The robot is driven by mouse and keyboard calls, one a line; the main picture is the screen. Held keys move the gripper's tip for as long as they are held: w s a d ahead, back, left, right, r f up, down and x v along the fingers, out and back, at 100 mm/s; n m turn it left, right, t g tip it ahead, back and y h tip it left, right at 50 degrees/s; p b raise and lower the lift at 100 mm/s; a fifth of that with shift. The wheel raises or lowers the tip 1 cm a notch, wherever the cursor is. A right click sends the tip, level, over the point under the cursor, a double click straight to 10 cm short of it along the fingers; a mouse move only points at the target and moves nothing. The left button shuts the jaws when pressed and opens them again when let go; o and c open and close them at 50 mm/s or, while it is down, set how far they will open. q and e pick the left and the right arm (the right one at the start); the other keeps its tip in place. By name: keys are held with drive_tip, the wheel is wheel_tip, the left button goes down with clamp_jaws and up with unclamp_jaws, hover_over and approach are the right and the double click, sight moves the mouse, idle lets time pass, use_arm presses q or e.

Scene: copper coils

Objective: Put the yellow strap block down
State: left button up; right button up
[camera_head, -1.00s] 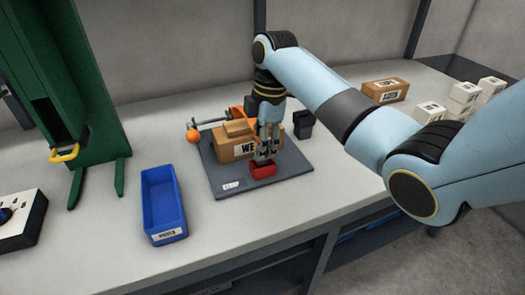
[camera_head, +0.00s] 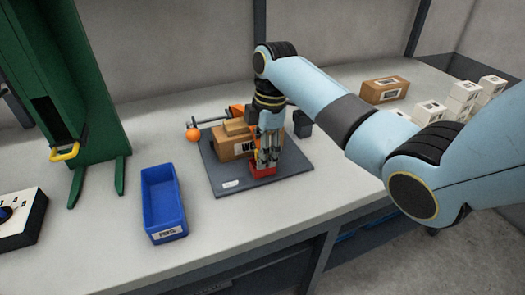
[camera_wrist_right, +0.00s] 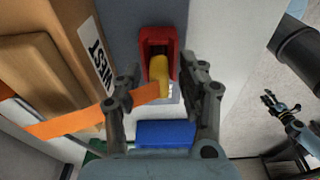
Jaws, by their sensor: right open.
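The yellow strap block (camera_wrist_right: 160,72) sits in a red holder (camera_wrist_right: 158,36), seen in the right wrist view; an orange strap (camera_wrist_right: 95,110) runs from a cardboard box to it. In the head view the red holder (camera_head: 262,171) lies on a dark grey mat (camera_head: 232,180), partly behind my fingers. My right gripper (camera_wrist_right: 162,82) is open, with one finger on each side of the yellow block; I cannot tell if they touch it. It points down over the holder in the head view (camera_head: 265,163).
The cardboard box (camera_head: 226,143) stands on the mat close behind the holder. A blue bin (camera_head: 163,201) stands to the left, beside a green frame (camera_head: 85,95). White boxes (camera_head: 463,100) stand far right.

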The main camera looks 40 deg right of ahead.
wheel_tip(320, 180, up, 12)
drive_tip(key=d, duration=0.1)
drive_tip(key=shift+d, duration=0.2)
drive_tip(key=shift+s, duration=0.15)
idle(0.4)
